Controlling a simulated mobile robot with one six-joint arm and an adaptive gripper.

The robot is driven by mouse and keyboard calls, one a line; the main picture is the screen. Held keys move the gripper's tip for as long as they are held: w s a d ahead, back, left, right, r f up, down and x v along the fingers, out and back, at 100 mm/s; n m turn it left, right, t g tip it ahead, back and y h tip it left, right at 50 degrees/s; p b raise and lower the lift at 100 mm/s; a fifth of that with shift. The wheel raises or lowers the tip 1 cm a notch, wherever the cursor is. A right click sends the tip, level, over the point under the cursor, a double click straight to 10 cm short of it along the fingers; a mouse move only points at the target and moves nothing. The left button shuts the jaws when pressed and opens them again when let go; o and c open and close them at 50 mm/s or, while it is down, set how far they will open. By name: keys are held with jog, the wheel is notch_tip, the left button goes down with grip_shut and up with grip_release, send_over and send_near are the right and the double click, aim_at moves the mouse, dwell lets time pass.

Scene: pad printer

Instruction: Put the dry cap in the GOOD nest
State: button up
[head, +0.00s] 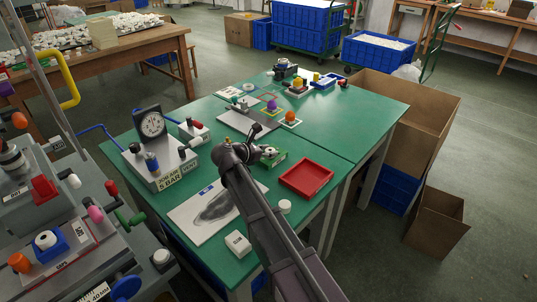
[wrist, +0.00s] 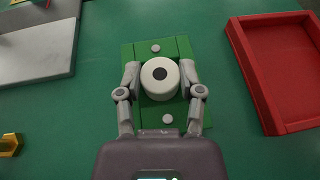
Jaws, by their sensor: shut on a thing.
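A white round cap with a dark centre dot (wrist: 160,78) sits between the fingers of my gripper (wrist: 160,88) in the wrist view. My gripper is shut on its sides. Directly below it is a green nest block (wrist: 178,48) with a grey round pin head at each end. The cap covers the middle of the block. I cannot tell whether it rests in the nest or is held just above it. In the head view the green nest (head: 277,160) shows beside my gripper (head: 266,153), whose wrist partly hides it.
A red tray (wrist: 250,75) lies just right of the nest. A grey plate (wrist: 40,45) is at upper left, and a small yellow piece (wrist: 9,144) at lower left. In the head view a gauge box (head: 160,170) stands left, and a loose white cap (head: 285,206) lies nearer.

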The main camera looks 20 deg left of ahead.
jog(key=shift+f, duration=0.15)
jog(key=o, duration=0.7)
jog(key=shift+o, duration=0.2)
jog(key=shift+r, duration=0.25)
jog(key=shift+s+a+r, duration=0.1)
jog(key=shift+s+r, duration=0.05)
jog(key=shift+s, duration=0.1)
jog(key=p+v, duration=0.4)
jog(key=v, duration=0.7)
jog(key=shift+s+a+p, duration=0.15)
jog(key=shift+p, duration=0.2)
